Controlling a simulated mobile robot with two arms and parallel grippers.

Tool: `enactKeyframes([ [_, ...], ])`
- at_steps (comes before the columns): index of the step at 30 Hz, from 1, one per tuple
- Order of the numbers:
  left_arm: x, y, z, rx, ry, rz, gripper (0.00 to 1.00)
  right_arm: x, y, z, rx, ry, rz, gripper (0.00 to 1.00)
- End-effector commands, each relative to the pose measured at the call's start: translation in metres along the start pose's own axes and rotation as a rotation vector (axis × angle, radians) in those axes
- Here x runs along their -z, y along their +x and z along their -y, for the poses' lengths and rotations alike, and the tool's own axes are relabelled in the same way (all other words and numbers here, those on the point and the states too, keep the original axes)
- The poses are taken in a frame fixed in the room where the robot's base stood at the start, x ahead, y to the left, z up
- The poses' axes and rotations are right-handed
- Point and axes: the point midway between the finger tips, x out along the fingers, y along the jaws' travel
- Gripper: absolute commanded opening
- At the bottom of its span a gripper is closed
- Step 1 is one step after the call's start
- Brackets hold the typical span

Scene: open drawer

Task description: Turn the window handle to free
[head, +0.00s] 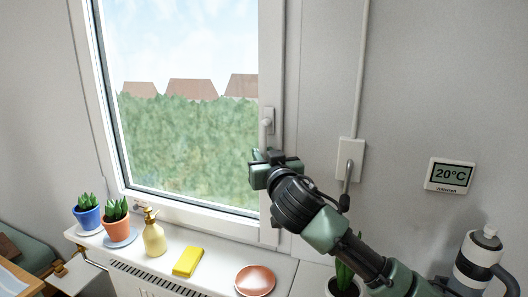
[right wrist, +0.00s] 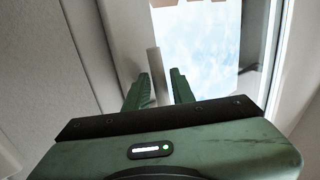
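The window handle (head: 268,117) is a pale lever on the right side of the white window frame (head: 271,200). Its lever points down towards my right gripper (head: 259,156), which hides its lower end in the head view. In the right wrist view, the handle shows as a grey bar (right wrist: 156,66) between the two green fingers of my right gripper (right wrist: 160,88). The fingers are apart, with a clear gap to the bar on the right side. Contact on the left side cannot be told. My left gripper is not in view.
Below the window, the sill (head: 213,262) holds two potted plants (head: 116,222), a soap dispenser (head: 154,238), a yellow sponge (head: 188,261) and a reddish-brown dish (head: 255,280). A wall box with a cable (head: 350,158) and a thermostat (head: 451,175) are to the right.

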Motion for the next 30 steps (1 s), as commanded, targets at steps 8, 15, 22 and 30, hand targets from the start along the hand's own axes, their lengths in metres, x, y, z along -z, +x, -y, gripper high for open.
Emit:
enactKeyframes([
  [8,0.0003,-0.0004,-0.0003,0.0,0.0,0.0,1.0,-0.0005,0.0021,0.0001,0.0,0.0,0.0,0.24],
  [15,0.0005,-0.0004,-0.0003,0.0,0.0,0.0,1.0,-0.0005,0.002,-0.0001,0.0,0.0,0.0,0.0],
  [22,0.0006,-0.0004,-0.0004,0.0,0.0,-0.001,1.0,-0.0006,0.0019,-0.0002,0.0,0.0,0.001,0.0],
  [30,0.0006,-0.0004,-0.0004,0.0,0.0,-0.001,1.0,-0.0007,0.0019,-0.0002,0.0,0.0,0.001,0.0],
])
